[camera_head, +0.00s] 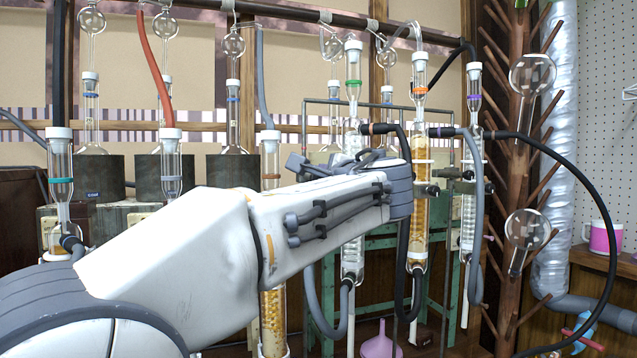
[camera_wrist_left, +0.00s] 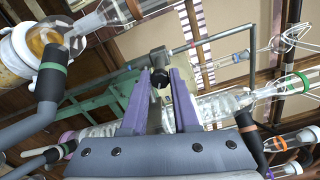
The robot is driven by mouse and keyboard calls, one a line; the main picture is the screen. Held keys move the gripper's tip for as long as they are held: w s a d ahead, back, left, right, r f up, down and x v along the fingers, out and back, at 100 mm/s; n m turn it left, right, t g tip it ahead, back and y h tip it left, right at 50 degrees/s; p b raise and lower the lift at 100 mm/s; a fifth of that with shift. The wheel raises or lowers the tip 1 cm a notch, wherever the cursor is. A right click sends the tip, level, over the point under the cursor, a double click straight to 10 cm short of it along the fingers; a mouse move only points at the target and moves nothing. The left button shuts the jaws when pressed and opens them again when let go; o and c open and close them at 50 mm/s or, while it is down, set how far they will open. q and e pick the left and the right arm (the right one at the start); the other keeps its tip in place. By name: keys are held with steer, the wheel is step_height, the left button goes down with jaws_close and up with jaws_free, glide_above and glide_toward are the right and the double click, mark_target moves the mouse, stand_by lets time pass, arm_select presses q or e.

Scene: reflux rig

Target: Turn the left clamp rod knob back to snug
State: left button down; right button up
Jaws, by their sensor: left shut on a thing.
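A black knob (camera_wrist_left: 159,77) shows in the left wrist view, on the end of a grey metal clamp boss (camera_wrist_left: 158,56) joined to a grey rod (camera_wrist_left: 215,38). My left gripper (camera_wrist_left: 160,86) has its two purple-grey fingers on either side of the knob and is shut on it. In the head view the left gripper (camera_head: 302,164) is among the glass columns, with its arm coming in from the left. The knob cannot be made out there, and my arm covers part of the rig. My right gripper is in neither view.
Glass columns with amber packing (camera_head: 420,200) and a clear coil condenser (camera_head: 352,240) stand close to my gripper. Black hoses (camera_head: 560,165) loop at right. A wooden peg rack (camera_head: 515,200) holds round flasks. A pink funnel (camera_head: 380,345) is low down.

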arm_select(q)
steer(key=c, duration=0.7)
jaws_free()
steer(key=b+v, duration=0.1)
steer(key=v, duration=0.9)
steer(key=shift+s+r, duration=0.1)
steer(key=shift+s, duration=0.15)
